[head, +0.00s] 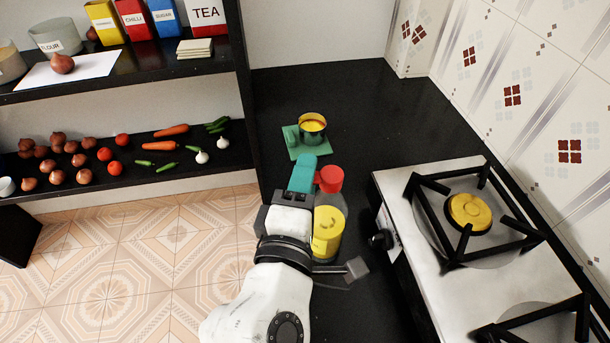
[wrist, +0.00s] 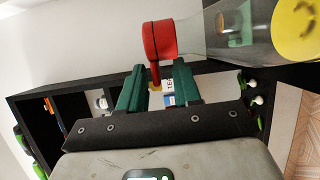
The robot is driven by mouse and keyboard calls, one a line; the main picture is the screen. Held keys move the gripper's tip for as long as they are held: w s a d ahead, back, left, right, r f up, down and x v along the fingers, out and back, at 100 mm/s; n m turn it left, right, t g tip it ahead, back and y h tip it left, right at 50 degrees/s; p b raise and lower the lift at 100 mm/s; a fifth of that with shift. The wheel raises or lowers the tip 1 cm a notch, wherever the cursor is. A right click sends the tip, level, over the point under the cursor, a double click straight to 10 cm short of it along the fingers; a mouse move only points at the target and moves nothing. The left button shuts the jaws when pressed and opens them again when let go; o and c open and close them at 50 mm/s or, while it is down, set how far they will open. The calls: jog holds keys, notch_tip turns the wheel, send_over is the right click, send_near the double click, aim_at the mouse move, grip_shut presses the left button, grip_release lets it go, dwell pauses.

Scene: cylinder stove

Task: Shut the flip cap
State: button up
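A clear bottle with a yellow part (head: 328,222) stands on the dark counter beside my arm. Its red cap (head: 329,179) is at its upper end, just right of my green fingers. In the wrist view the red cap (wrist: 161,40) joins the bottle's clear neck (wrist: 200,38), with the yellow part (wrist: 300,28) at the right edge. A narrow red tab of the cap lines up with the gap between my fingers. My gripper (wrist: 156,82) is open, and it also shows in the head view (head: 303,166). Whether a finger touches the cap is unclear.
A yellow pot (head: 312,122) stands on a green mat (head: 308,152) farther back. A gas stove (head: 415,258) with a black knob (head: 380,240) is at the right. A shelf with vegetables (head: 130,160) stands left. The far counter is clear.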

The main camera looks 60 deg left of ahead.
jog(key=b+v, duration=0.1)
jog(key=v, duration=0.9)
jog(key=shift+s+d, duration=0.25)
jog(key=shift+s, duration=0.05)
dwell(0.4)
